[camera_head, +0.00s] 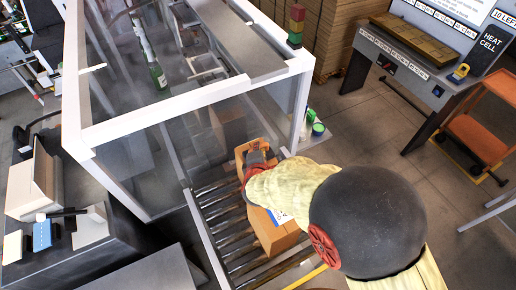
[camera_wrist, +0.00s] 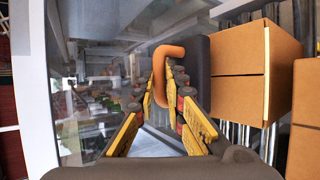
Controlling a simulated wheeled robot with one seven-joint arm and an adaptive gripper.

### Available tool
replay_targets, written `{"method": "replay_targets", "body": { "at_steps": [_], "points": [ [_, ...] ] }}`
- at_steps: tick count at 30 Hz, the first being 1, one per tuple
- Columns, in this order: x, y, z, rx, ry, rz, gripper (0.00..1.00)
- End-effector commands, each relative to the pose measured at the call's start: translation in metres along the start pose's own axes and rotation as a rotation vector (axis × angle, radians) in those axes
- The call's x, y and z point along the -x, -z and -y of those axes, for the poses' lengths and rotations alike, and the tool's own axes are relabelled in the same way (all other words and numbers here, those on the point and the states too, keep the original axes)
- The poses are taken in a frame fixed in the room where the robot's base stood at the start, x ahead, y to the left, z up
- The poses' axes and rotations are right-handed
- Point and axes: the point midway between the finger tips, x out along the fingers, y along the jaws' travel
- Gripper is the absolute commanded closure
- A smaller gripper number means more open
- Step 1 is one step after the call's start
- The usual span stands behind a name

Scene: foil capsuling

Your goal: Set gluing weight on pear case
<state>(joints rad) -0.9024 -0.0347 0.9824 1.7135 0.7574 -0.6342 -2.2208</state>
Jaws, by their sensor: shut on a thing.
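In the wrist view my gripper (camera_wrist: 161,78) is shut on the orange handle of a gluing weight (camera_wrist: 196,68), a dark block with rounded edges. The handle loop stands out between the yellow-padded fingers. The weight hangs beside cardboard cases; whether it touches one, I cannot tell. In the head view my arm covers most of the weight and gripper. A cardboard case (camera_head: 272,236) with a blue and white label lies on the rollers under my arm. Another case shows in the wrist view (camera_wrist: 236,88). Which one is the pear case, I cannot tell.
A roller conveyor (camera_head: 222,215) runs out of a white-framed glass enclosure (camera_head: 190,103); the frame and panes are close to my gripper. Another carton (camera_head: 228,122) is seen through the glass. A heat cell bench (camera_head: 405,60) and an orange cart (camera_head: 480,130) stand at right.

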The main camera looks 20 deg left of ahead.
Motion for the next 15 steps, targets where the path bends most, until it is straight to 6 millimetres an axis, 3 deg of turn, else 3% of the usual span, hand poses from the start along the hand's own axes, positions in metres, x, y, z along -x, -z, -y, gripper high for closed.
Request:
{"method": "replay_targets", "body": {
  "at_steps": [11, 12, 15],
  "points": [
    [-0.0034, 0.0013, 0.0020, -0.002, -0.006, 0.001, 1.00],
    [-0.0034, 0.0016, 0.0053, -0.001, 0.000, 0.000, 0.87],
    [-0.0034, 0.0016, 0.0050, -0.001, -0.001, 0.000, 0.82]
  ]
}}
